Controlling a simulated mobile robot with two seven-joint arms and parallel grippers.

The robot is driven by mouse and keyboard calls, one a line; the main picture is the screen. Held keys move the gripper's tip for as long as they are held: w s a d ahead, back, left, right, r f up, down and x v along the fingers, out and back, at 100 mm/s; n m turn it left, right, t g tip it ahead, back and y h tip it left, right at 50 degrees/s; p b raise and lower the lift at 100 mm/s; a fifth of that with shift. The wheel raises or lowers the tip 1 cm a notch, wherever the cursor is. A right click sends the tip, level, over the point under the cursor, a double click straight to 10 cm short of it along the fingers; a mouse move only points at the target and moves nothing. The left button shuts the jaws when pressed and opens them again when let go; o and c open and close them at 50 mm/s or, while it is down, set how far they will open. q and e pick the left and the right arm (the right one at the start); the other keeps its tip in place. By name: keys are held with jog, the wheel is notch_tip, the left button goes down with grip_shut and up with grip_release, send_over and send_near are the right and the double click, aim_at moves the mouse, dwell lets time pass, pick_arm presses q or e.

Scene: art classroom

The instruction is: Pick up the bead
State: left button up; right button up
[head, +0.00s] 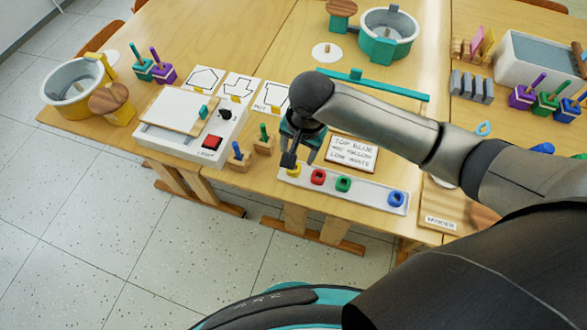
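My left gripper is not in view.
A sign (352,153) reading top blue, mid yellow, low white stands behind the tray. Small peg stands (238,158) and a white box with a red button (211,143) are to the left. A teal bar (375,85) lies behind my arm.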

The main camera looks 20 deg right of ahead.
jog(key=f, duration=0.1)
jog(key=f+b, duration=0.1)
jog(key=f, duration=0.1)
jog(key=shift+w+f, duration=0.3)
jog(key=shift+w, duration=0.05)
notch_tip(320, 180, down, 4)
jog(key=shift+w+a+r+b, duration=0.1)
jog(key=shift+w+r+b, duration=0.05)
jog(key=shift+b, duration=0.65)
jog(key=shift+w+f, duration=0.1)
jog(key=shift+f, duration=0.45)
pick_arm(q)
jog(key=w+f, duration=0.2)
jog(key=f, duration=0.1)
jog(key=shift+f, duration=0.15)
pick_arm(e)
jog(key=shift+c, duration=0.3)
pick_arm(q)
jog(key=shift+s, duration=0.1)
pick_arm(e)
grip_shut()
